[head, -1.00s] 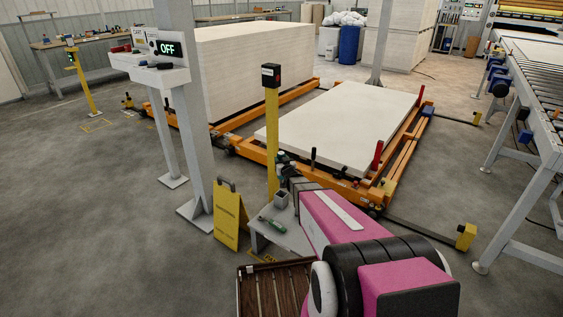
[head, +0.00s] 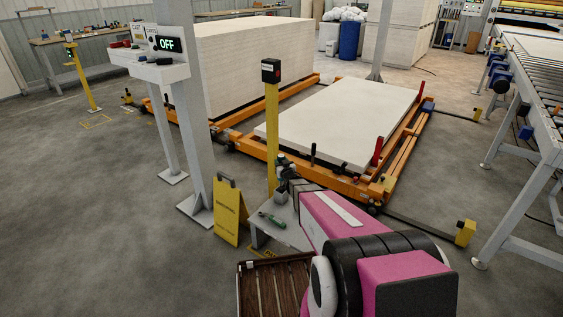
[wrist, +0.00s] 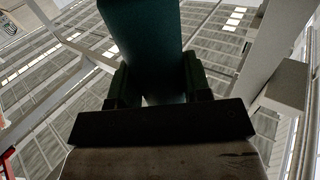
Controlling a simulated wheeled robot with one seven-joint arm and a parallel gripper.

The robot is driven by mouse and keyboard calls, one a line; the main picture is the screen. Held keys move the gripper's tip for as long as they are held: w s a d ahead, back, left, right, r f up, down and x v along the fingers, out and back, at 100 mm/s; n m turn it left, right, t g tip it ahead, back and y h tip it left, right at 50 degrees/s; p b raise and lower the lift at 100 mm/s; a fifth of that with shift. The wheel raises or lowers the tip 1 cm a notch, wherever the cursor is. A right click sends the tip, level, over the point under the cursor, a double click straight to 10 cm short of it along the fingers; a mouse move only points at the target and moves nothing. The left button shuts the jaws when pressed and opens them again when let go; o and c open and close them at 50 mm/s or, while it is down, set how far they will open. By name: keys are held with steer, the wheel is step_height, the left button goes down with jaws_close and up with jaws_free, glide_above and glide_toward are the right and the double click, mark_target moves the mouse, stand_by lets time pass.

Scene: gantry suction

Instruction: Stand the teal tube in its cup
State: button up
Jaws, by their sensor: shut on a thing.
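The teal tube (wrist: 143,40) fills the upper middle of the wrist view, between the two dark fingers of my gripper (wrist: 155,88). My gripper is shut on it, and the tube's far end runs out of the frame. In the head view my gripper (head: 284,174) is small and dark, above the back of the low grey table (head: 289,234). A small grey cup (head: 280,198) on that table shows only in part, just below the gripper. Whether the tube touches the cup cannot be told.
A green-handled tool (head: 272,220) lies on the low table. A yellow post (head: 272,140) stands close behind my gripper, and a yellow floor sign (head: 230,212) stands to the left. A slatted brown crate (head: 247,288) is in front.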

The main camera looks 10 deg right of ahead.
steer(key=shift+f, duration=0.1)
stand_by(0.3)
steer(key=shift+f, duration=4.55)
steer(key=o, duration=1.1)
steer(key=s+d, duration=0.1)
steer(key=s, duration=0.9)
steer(key=shift+s+d, duration=0.35)
steer(key=shift+r, duration=0.1)
